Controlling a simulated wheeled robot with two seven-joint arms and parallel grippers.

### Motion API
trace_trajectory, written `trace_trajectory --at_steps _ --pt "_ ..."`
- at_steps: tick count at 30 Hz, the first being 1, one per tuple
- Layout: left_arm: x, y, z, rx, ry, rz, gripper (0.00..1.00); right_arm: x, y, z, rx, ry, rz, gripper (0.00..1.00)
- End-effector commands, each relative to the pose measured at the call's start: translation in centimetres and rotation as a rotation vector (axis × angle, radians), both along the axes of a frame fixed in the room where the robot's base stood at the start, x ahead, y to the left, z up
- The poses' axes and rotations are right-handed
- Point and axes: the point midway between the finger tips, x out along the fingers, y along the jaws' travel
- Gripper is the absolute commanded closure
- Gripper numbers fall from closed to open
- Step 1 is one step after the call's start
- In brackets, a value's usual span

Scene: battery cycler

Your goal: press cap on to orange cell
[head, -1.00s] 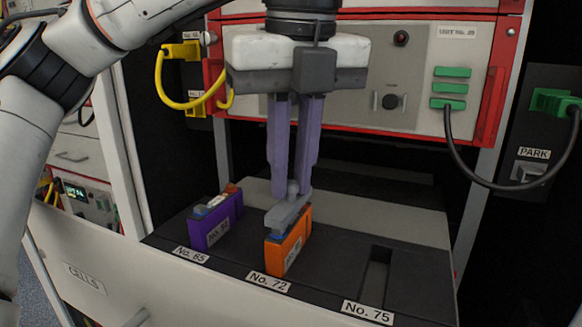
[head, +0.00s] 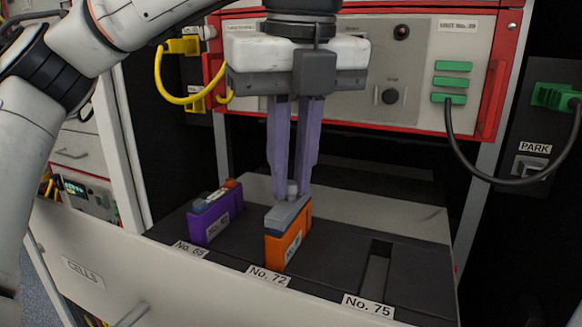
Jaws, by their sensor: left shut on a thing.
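The orange cell (head: 289,245) stands upright in the slot labelled No. 72 of the black tray. The grey cap (head: 287,214) lies along the top of the orange cell, lined up with it. Whether it is fully seated cannot be told. My left gripper (head: 292,190) points down from above, its purple fingers shut on the cap's small knob. My right gripper is not in view.
A purple cell (head: 216,221) stands in the slot to the left. The slot at No. 75 (head: 376,269) is empty. The red-framed cycler unit (head: 390,75) is behind, with a yellow cable (head: 163,88) at left and a dark cable (head: 470,170) at right. The drawer front (head: 190,285) is nearest.

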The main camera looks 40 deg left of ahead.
Motion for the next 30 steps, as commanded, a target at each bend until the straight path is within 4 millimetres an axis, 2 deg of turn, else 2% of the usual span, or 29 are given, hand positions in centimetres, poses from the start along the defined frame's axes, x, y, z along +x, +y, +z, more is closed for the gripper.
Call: trace_trajectory --at_steps 12,13,16,22,23,26,30 --pt "-0.01 0.00 -0.06 0.000 0.000 0.000 1.00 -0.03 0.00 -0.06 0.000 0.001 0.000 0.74" --pt "-0.01 0.00 -0.06 0.000 0.000 0.000 0.83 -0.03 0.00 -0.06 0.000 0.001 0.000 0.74" --pt "-0.01 0.00 -0.06 0.000 0.000 0.000 0.66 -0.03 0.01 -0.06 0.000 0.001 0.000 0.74" --pt "-0.01 0.00 -0.06 0.000 0.000 0.000 0.65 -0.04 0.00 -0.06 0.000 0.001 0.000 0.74" --pt "-0.01 0.00 -0.06 0.000 0.000 0.000 0.63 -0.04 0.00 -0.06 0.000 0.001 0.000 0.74" --pt "-0.01 0.00 -0.06 0.000 0.000 0.000 0.46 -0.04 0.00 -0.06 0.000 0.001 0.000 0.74" --pt "-0.01 0.00 -0.06 0.000 0.000 0.000 0.46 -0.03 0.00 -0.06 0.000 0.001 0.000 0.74"
